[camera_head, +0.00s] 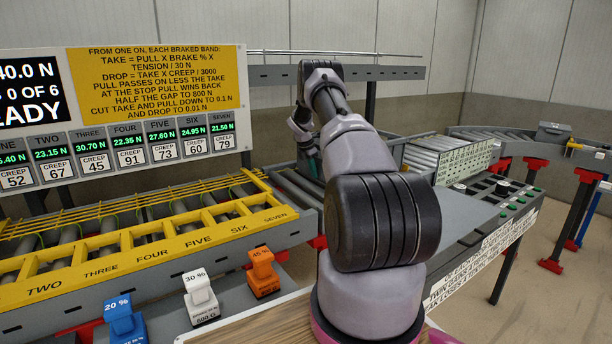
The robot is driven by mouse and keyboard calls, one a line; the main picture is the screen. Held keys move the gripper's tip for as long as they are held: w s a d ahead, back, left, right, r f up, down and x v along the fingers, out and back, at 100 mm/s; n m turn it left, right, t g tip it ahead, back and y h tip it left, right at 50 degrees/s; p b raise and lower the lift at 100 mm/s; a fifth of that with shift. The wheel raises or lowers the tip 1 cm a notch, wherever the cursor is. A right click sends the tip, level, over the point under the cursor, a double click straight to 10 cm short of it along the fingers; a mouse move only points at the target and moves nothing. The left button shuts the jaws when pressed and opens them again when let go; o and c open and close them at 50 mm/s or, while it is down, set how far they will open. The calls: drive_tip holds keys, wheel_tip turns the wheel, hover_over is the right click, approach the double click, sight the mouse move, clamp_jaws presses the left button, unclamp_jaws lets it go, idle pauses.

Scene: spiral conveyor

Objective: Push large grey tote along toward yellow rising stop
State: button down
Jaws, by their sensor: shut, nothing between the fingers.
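A grey box-like tote (553,132) sits on the roller conveyor at the far right, small in the view. A small yellow piece (574,146) shows just to the right of it, low at the conveyor's edge. It may be the rising stop, but it is too small to tell. My gripper (308,150) hangs down at the end of my bent arm, left of centre, far from the tote. It is shut and empty. My own arm partly hides it, and its fingertips are hard to make out.
A yellow-framed roller bed (140,252) with numbered bands fills the left. Blue (124,322), white (200,298) and orange (263,273) weights stand in front. A sign board (155,80) stands behind. A grey panel with buttons (485,200) lies right of my arm.

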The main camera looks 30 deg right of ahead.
idle(0.3)
drive_tip(key=a, duration=0.3)
drive_tip(key=shift+a, duration=0.3)
drive_tip(key=s+a+r+m+t, duration=0.15)
drive_tip(key=a+r, duration=0.25)
drive_tip(key=r, duration=0.4)
drive_tip(key=s+a+r+m+y, duration=0.1)
drive_tip(key=s+a+r, duration=0.15)
drive_tip(key=r, duration=0.55)
drive_tip(key=s+a+r+m, duration=0.2)
drive_tip(key=a+r, duration=0.2)
drive_tip(key=r, duration=0.4)
drive_tip(key=s+a+r+m+t+y, duration=0.1)
drive_tip(key=s+a+r+m+t, duration=0.1)
drive_tip(key=s+a+r+m, duration=0.65)
drive_tip(key=s+a+r+m+t+y, duration=0.15)
drive_tip(key=s+a+r, duration=0.25)
drive_tip(key=s, duration=0.4)
drive_tip(key=s+a+r+m, duration=0.2)
drive_tip(key=s+a+r, duration=0.15)
drive_tip(key=s, duration=0.55)
drive_tip(key=s+a+f+m+t+y, duration=0.1)
drive_tip(key=s+a+m, duration=0.1)
drive_tip(key=s, duration=0.5)
drive_tip(key=s+a+f+m+y, duration=0.1)
drive_tip(key=s+a+m, duration=0.2)
drive_tip(key=s, duration=0.5)
drive_tip(key=shift+s+m+t, duration=0.3)
drive_tip(key=shift+m+t, duration=0.1)
drive_tip(key=shift+m, duration=0.35)
